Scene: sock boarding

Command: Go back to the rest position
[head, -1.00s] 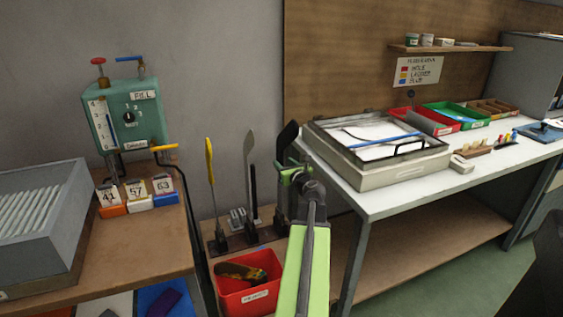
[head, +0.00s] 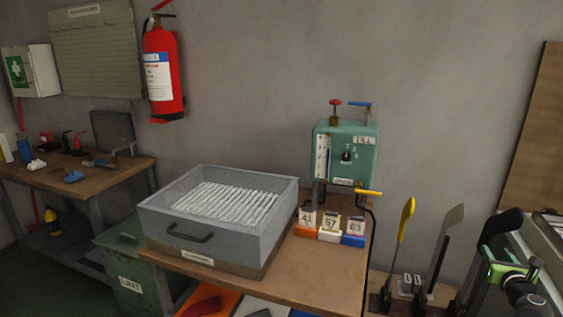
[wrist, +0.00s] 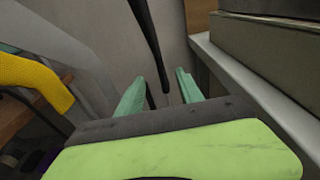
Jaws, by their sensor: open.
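My gripper (wrist: 160,90) shows in the wrist view as two teal fingers standing apart, with nothing seen held in them. A dark upright board (wrist: 150,40) shows beyond the fingers, in line with the gap; I cannot tell how far off it is. In the head view my green gripper (head: 510,273) is at the lower right edge, its fingers not clear. It overlaps the black board (head: 494,245) there. A grey board (head: 438,250) and a yellow board (head: 403,230) stand to the left of it.
A wooden table bears a grey box (head: 215,258) of white rods, number blocks (head: 330,236) and a green machine (head: 345,155). A fire extinguisher (head: 163,75) hangs on the wall. A workbench (wrist: 240,80) edge is close on the right in the wrist view.

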